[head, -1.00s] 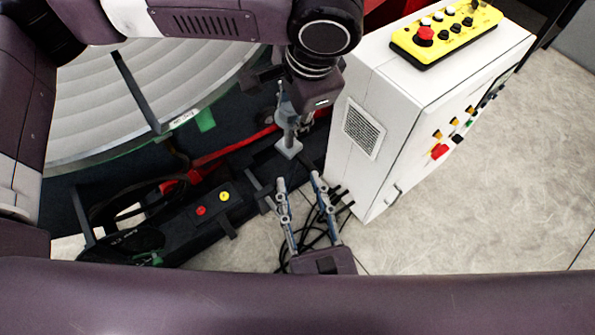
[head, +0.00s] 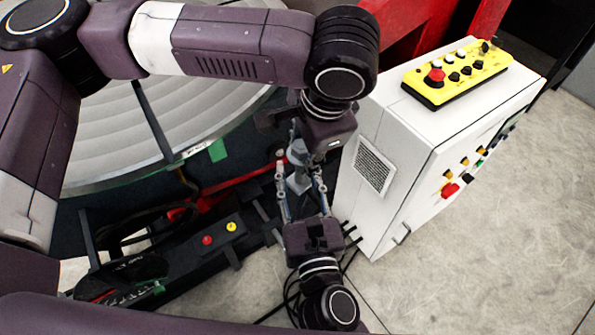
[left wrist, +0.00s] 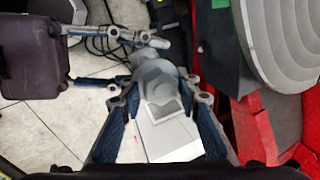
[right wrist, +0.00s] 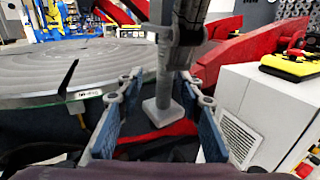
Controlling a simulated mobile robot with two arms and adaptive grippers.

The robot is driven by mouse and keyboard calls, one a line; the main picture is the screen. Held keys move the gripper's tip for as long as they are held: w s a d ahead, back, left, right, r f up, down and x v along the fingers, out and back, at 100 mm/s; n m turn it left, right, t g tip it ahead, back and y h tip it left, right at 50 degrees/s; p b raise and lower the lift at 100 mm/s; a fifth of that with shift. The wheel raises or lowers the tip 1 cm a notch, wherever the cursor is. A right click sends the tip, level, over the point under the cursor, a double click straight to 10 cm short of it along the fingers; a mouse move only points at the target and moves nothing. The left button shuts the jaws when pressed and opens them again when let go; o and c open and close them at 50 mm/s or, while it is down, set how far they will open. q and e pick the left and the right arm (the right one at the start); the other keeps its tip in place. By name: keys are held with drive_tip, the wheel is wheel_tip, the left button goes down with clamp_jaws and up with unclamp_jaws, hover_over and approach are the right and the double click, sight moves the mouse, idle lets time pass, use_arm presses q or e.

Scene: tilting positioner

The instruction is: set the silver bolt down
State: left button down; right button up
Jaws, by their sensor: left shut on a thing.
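The silver bolt (head: 298,184) is grey, with a long shank and a flat square head that hangs lowest. My left gripper (head: 297,140) is shut on its upper part and holds it in the air. In the left wrist view the bolt (left wrist: 160,85) lies between the left fingers (left wrist: 158,98). My right gripper (head: 299,170) comes from below in the head view, open, one finger on each side of the bolt. In the right wrist view the bolt's head (right wrist: 163,110) sits between the spread right fingers (right wrist: 160,88); contact with them is not visible.
A white control cabinet (head: 385,215) with a yellow button box (head: 455,75) stands close to the right of both grippers. The big round positioner table (head: 110,120) is at left. A black box with red and yellow buttons (head: 222,234) and dark cables lie low down. Grey floor is clear at right.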

use_arm(q)
drive_tip(key=shift+r, duration=0.1)
use_arm(e)
drive_tip(key=c, duration=0.7)
drive_tip(key=shift+a, duration=0.1)
clamp_jaws()
use_arm(q)
drive_tip(key=shift+d, duration=0.1)
use_arm(e)
drive_tip(key=shift+s, duration=0.1)
use_arm(q)
drive_tip(key=c, duration=1.4)
unclamp_jaws()
drive_tip(key=shift+c, duration=0.2)
use_arm(e)
drive_tip(key=shift+a+r, duration=0.1)
drive_tip(key=shift+r, duration=0.05)
use_arm(q)
drive_tip(key=shift+o, duration=0.4)
drive_tip(key=shift+d, duration=0.1)
